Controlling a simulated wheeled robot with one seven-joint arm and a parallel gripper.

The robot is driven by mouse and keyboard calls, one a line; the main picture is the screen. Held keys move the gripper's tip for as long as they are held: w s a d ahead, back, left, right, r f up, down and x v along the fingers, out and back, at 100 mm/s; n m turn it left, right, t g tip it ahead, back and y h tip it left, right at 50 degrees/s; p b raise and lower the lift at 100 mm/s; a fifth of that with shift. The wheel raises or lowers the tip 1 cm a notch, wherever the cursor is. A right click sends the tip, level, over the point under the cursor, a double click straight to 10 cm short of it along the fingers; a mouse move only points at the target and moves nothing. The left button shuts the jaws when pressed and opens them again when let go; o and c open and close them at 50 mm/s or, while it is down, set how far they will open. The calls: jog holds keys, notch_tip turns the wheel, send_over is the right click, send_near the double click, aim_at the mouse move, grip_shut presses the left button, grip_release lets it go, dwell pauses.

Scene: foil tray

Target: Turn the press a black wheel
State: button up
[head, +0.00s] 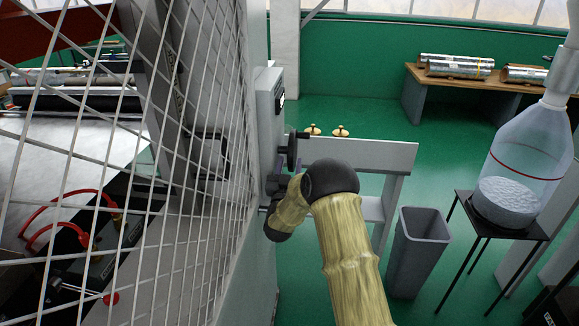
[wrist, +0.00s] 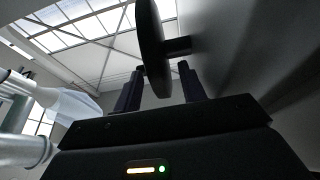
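The black wheel (head: 291,151) sticks out from the grey side of the press (head: 268,110) in the head view, above my gripper (head: 275,187). My arm partly hides the gripper there. In the wrist view the wheel (wrist: 151,45) is seen nearly edge-on, with its short shaft running right to the grey wall. My gripper (wrist: 161,82) points up at it, with its two dark fingers apart. The wheel's lower rim appears between the fingers, closer to the left one. A gap shows on the right; I cannot tell whether the left finger touches.
A wire mesh guard (head: 190,130) stands left of the wheel. A grey bench (head: 372,155) is just behind and right of it. A grey bin (head: 417,245) and a large clear bottle (head: 522,165) on a black stand are to the right. Green floor lies behind.

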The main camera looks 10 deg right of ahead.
jog(key=shift+s, duration=0.1)
jog(key=b+v, duration=0.5)
jog(key=v, duration=1.2)
jog(key=shift+f+b, duration=0.15)
jog(key=shift+b, duration=0.2)
jog(key=shift+s, duration=0.1)
